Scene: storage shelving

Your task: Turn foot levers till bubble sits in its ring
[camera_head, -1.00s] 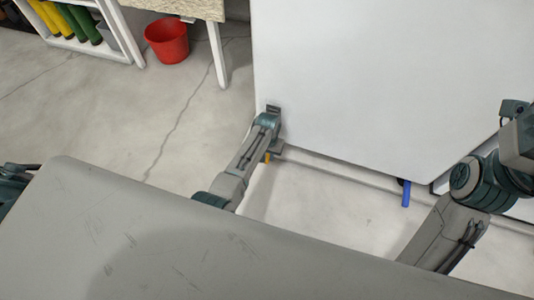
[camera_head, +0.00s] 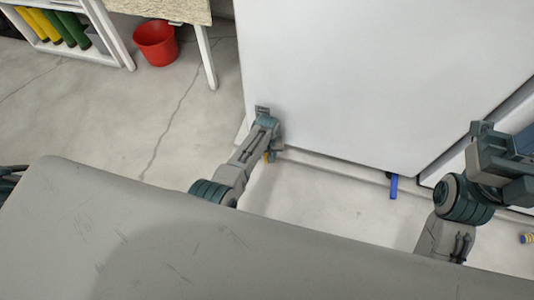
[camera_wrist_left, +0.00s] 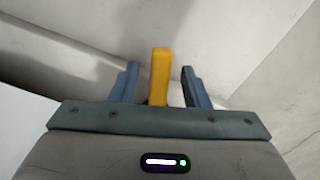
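A yellow foot lever (camera_head: 267,156) sticks out at the lower left corner of a big white cabinet (camera_head: 370,80). In the left wrist view the yellow lever (camera_wrist_left: 160,75) stands between the two fingers of my left gripper (camera_wrist_left: 159,88), with a gap on each side. In the head view my left gripper is down at that corner, mostly hidden by its own wrist. A blue foot lever (camera_head: 393,187) sticks out under the cabinet's front edge, with no gripper at it. My right gripper (camera_head: 512,180) is raised at the right edge; its fingers are unclear. No bubble or ring is visible.
A red bucket (camera_head: 155,43) stands on the floor beside a table leg, upper left. A white shelf (camera_head: 75,48) holds yellow and green rolls. A grey surface (camera_head: 150,235) fills the foreground. A small yellow-and-blue piece (camera_head: 526,238) shows at the right edge.

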